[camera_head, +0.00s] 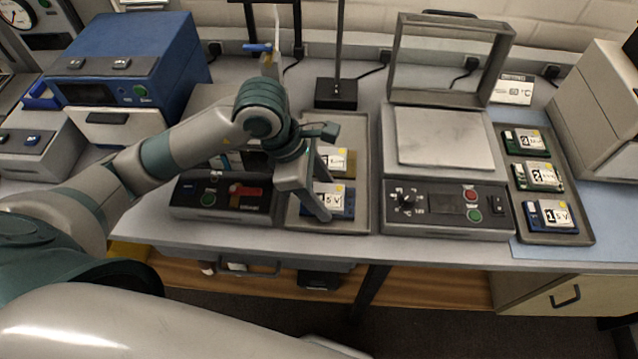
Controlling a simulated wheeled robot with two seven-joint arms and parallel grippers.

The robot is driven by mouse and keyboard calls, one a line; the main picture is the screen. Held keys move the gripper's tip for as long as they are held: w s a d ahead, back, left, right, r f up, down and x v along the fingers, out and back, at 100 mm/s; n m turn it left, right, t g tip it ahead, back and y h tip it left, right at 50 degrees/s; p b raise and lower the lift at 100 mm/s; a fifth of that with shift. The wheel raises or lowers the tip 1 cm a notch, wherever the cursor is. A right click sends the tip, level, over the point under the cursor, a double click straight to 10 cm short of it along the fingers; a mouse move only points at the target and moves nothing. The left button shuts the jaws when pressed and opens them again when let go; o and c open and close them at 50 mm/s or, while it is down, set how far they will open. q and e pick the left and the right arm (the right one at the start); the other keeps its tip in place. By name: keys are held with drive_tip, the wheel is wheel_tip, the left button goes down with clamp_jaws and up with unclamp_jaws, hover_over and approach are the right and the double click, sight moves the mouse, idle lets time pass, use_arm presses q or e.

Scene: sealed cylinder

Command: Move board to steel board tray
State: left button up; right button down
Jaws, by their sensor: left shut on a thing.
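My left gripper (318,190) reaches down from the left over a grey metal tray (361,190) in the middle of the bench. It is shut on a blue board (338,203) with a white label reading 1 5V, at the near end of this tray. The fingers hide part of the board, and I cannot tell whether it is lifted. Another board (338,162) with a white label lies behind it. A second grey tray (587,232) at the right holds two green boards (534,175) and a blue board (551,215). My right gripper is not in view.
A grey machine (448,208) with a raised frame lid (399,60) stands between the trays. A black control box (228,197) sits left of the middle tray. A black stand (337,93) rises behind it. A blue device (125,65) is at the back left.

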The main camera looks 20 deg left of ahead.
use_arm(q)
drive_tip(key=shift+w+f, duration=0.1)
drive_tip(key=shift+s+d+r, duration=0.15)
drive_tip(key=shift+s+r, duration=0.05)
drive_tip(key=shift+s, duration=0.1)
drive_tip(key=shift+f, duration=0.2)
drive_tip(key=o, duration=0.8)
drive_tip(key=shift+r, duration=0.35)
drive_tip(key=b+v, duration=0.1)
drive_tip(key=v, duration=0.4)
drive_tip(key=shift+b, duration=0.3)
drive_tip(key=shift+b+v, duration=0.65)
drive_tip(key=shift+v, duration=2.65)
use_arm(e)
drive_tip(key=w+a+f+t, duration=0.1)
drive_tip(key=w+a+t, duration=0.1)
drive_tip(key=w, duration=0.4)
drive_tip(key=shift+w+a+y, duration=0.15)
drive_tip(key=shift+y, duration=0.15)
